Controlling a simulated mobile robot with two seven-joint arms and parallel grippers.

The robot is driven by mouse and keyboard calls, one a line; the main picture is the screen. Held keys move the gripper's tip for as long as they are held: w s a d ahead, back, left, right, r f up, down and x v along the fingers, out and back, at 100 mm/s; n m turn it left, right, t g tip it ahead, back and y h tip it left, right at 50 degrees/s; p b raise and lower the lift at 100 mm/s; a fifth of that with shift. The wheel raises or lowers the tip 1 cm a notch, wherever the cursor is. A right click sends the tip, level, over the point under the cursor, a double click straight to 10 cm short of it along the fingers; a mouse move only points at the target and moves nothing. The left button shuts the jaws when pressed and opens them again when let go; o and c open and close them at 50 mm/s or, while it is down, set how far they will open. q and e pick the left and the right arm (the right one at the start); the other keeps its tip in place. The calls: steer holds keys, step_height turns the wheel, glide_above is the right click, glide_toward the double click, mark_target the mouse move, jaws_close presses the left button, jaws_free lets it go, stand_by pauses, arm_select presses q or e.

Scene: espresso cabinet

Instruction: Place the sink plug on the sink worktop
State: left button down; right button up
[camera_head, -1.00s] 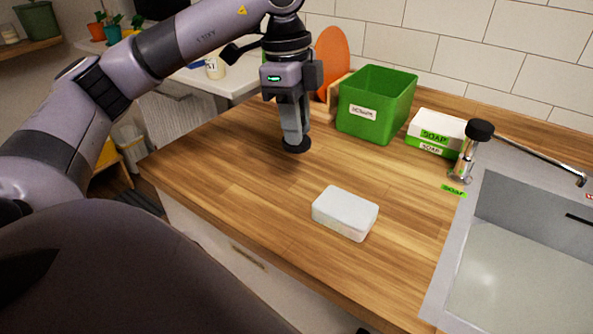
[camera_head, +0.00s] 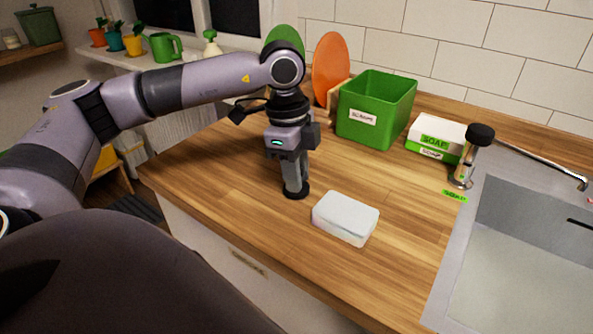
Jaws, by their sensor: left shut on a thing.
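My left gripper (camera_head: 295,182) points down over the wooden sink worktop (camera_head: 230,160), left of the white block. It is shut on the sink plug (camera_head: 296,194), a small black disc at its fingertips. The plug is at or just above the wood; I cannot tell whether it touches. The top of the plug is partly hidden by the fingers. My right gripper is not in view.
A white block (camera_head: 346,217) lies close to the right of the plug. The sink (camera_head: 530,260) is at the right. The worktop's left part is clear.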

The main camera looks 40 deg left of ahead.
arm_select(q)
steer(key=c, duration=0.9)
jaws_free()
steer(key=shift+f, duration=0.1)
steer(key=shift+c, duration=0.2)
step_height(320, 180, up, 12)
steer(key=a, duration=0.1)
steer(key=shift+s+a+p, duration=0.15)
steer(key=shift+s+p, duration=0.05)
steer(key=shift+p, duration=0.1)
